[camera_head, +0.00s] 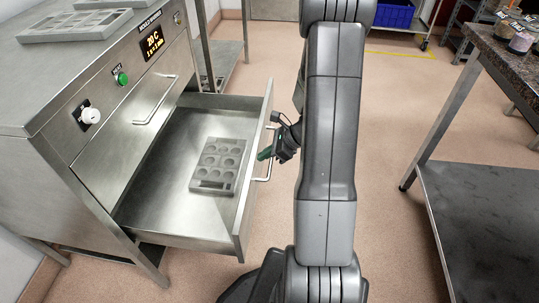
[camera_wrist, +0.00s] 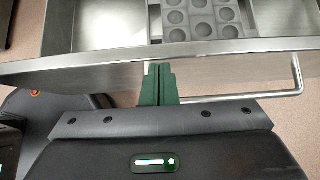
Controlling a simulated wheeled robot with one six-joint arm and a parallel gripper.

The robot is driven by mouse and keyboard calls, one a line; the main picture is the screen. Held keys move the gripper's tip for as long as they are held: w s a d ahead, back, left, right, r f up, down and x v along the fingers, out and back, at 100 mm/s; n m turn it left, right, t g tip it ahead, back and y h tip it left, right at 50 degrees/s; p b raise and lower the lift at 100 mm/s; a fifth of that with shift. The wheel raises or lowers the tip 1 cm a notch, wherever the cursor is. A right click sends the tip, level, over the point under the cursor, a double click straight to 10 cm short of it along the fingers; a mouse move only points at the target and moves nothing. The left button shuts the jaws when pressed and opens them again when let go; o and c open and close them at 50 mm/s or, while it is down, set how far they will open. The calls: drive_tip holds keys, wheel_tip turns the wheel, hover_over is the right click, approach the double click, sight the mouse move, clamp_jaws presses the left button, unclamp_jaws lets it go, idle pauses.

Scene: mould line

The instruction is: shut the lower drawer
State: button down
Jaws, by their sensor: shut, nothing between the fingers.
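The lower drawer (camera_head: 180,228) of the steel cabinet is pulled well out in the head view. A grey mould tray (camera_head: 219,167) with round cavities lies inside it. My gripper (camera_head: 266,153) is at the outer side of the drawer front, by the bar handle (camera_head: 269,166). In the wrist view my gripper (camera_wrist: 159,70) has its green fingers together, with the tips at or very near the drawer front (camera_wrist: 220,54). The handle (camera_wrist: 297,75) runs beside the fingers to the right; I cannot tell whether they touch it. My arm hides part of the floor behind.
The upper drawer (camera_head: 128,125) is shut, below a panel with a display, a green button and a white knob. More mould trays (camera_head: 75,25) lie on the cabinet top. A table with a dark lower shelf (camera_head: 480,215) stands at the right. Floor between is clear.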

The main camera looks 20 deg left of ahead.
drive_tip(key=s+a+p, duration=0.3)
drive_tip(key=a, duration=1.2)
drive_tip(key=s+a+p, duration=0.3)
drive_tip(key=s+a, duration=0.1)
drive_tip(key=a, duration=1.2)
drive_tip(key=shift+s+p, duration=0.25)
drive_tip(key=shift+p, duration=0.15)
drive_tip(key=shift+a, duration=0.1)
